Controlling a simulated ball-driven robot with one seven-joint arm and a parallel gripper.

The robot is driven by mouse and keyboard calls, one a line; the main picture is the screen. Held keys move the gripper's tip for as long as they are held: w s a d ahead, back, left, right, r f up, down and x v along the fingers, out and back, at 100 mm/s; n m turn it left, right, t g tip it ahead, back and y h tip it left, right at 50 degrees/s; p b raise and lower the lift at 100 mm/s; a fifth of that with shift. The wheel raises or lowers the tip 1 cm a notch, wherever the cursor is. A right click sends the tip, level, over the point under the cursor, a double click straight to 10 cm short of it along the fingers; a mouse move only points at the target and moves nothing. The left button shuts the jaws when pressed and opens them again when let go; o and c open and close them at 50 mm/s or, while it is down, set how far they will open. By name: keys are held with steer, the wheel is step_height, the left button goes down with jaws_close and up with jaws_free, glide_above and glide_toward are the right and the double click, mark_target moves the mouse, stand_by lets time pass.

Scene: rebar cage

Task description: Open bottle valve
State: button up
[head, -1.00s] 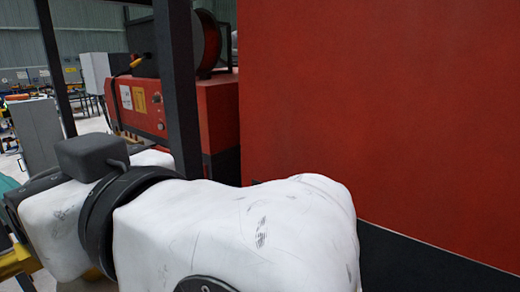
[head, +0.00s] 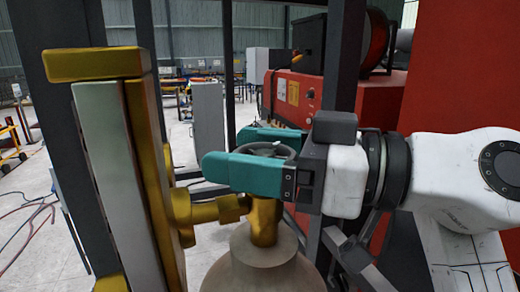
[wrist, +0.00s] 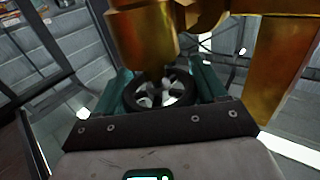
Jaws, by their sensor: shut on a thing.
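A tan gas bottle (head: 264,265) stands upright at the bottom of the head view, with a brass valve body (head: 264,222) on its neck. A small grey spoked handwheel (head: 270,149) tops the valve. My gripper (head: 250,160) comes in from the right with its teal fingers on either side of the handwheel, shut on it. In the wrist view the handwheel (wrist: 160,92) sits between the two teal fingers (wrist: 160,90), and brass parts (wrist: 143,40) fill the space beyond it. The wheel's far rim is partly hidden by the fingers and the brass.
A brass-coloured fitting (head: 210,210) joins the valve to a tall gold and silver panel (head: 105,165) on the left, close to my fingertips. Dark frame posts (head: 348,60) stand behind. A red machine (head: 310,97) is at the back, and a red wall (head: 455,80) is at right.

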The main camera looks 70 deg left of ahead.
steer(key=n+g+h, duration=0.1)
steer(key=n+h, duration=0.1)
steer(key=n+g+h, duration=0.1)
steer(key=h, duration=0.2)
steer(key=n+g+h, duration=0.2)
steer(key=shift+s+d+r+n+h, duration=0.1)
steer(key=shift+d+n+h, duration=0.15)
steer(key=shift+n+h, duration=0.05)
steer(key=shift+d+n+h, duration=0.2)
steer(key=shift+n+h, duration=0.9)
steer(key=shift+h, duration=0.65)
steer(key=shift+d+n+h, duration=0.15)
steer(key=shift+n+h, duration=0.95)
steer(key=shift+h, duration=0.65)
steer(key=shift+n+h, duration=0.3)
steer(key=shift+h, duration=0.1)
steer(key=o, duration=1)
